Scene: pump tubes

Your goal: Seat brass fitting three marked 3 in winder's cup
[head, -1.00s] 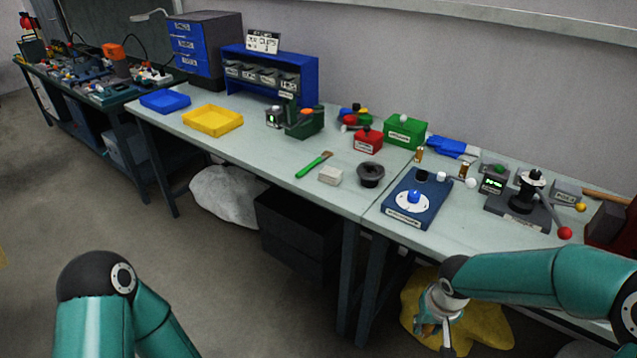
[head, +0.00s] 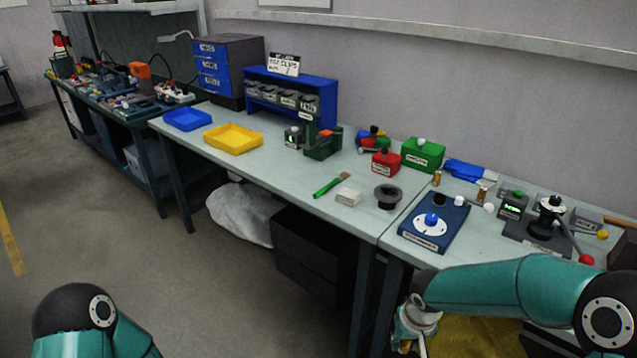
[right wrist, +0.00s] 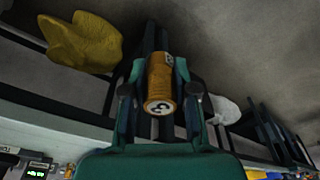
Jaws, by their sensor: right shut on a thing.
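The brass fitting (right wrist: 160,82) is an orange-gold cylinder with a black 3 on its pale end face, in the right wrist view. My right gripper (right wrist: 160,92) is shut on it, one finger on each side. In the head view that gripper (head: 412,338) hangs low in front of the bench; the fitting cannot be made out there. A blue device (head: 434,234) with a white dial and blue knob sits on the bench, up and right of the gripper. A small black cup-like piece (head: 439,199) is at its back; I cannot tell its inside. My left gripper is out of view.
Two brass pieces (head: 437,178) (head: 482,194) stand behind the blue device. A black lever press (head: 548,220) and a display box (head: 512,206) are to its right. A black bowl (head: 387,195), white block (head: 348,197) and green brush (head: 332,185) lie left. The bench's front edge is clear.

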